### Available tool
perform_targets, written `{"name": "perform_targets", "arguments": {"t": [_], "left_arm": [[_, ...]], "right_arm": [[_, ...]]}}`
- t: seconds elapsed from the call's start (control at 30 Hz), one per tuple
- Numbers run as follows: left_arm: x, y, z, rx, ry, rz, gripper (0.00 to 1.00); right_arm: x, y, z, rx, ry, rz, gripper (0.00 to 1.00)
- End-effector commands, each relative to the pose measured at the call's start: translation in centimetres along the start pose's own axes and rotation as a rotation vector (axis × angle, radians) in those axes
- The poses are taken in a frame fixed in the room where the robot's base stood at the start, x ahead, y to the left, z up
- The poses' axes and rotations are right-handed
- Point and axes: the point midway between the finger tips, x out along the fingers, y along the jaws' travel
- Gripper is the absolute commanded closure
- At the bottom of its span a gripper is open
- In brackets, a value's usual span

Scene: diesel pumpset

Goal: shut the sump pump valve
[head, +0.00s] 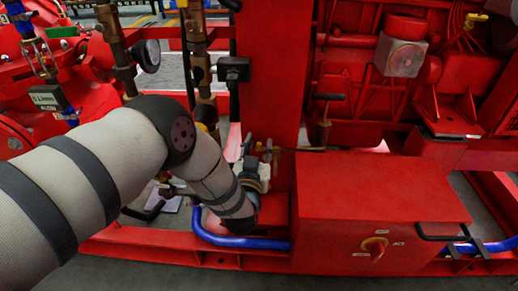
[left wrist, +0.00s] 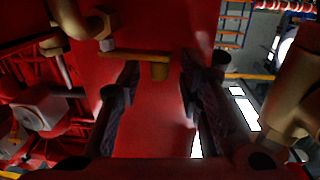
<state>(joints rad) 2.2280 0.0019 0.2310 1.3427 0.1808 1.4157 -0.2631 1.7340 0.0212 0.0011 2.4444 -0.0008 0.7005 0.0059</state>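In the left wrist view a flat brass-coloured lever (left wrist: 135,55) with a short round stub (left wrist: 160,72) lies against a red surface, just beyond my fingertips. I take it for the valve's handle, but no label shows. My left gripper (left wrist: 160,88) is open, one dark finger on each side, with nothing between them. The stub shows in the gap between the fingertips; I cannot tell whether anything touches. In the head view my left arm reaches down beside the red column, and its gripper (head: 262,156) is small and partly hidden among fittings. My right gripper is not in view.
A brass valve with a dark lever (head: 328,97) stands behind the box. Brass pipes (head: 118,52) rise behind my arm.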

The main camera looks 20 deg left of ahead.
Motion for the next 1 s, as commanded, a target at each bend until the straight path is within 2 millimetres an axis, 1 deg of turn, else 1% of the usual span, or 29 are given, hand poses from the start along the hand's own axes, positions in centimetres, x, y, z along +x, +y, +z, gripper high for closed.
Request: {"name": "perform_targets", "arguments": {"t": [0.17,0.2,0.27,0.3,0.33,0.5,0.6,0.73,1.0], "left_arm": [[0.0,0.0,-0.09,0.0,0.001,0.0,0.67],[-0.01,0.01,-0.09,0.0,0.001,0.0,0.76],[-0.02,0.01,-0.08,0.0,0.001,0.0,0.9],[-0.02,0.02,-0.08,0.0,0.001,0.001,0.99],[-0.03,0.03,-0.07,0.0,0.001,0.001,1.0],[0.05,-0.01,-0.15,0.0,0.002,0.017,1.0],[0.47,-0.2,-0.36,0.001,0.004,0.1,1.0],[0.81,-0.24,-0.18,-0.002,0.001,0.181,1.0],[0.82,-0.14,-0.05,-0.003,0.0,0.194,1.0]], "right_arm": [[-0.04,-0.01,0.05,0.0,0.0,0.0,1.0],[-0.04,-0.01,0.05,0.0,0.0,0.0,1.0],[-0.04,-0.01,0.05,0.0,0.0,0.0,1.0],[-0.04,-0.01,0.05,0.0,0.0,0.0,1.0],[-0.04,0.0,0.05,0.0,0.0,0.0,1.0],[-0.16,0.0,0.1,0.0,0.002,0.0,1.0],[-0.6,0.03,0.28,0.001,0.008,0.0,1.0],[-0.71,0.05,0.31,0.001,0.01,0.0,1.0],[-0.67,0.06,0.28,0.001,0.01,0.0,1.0]]}}
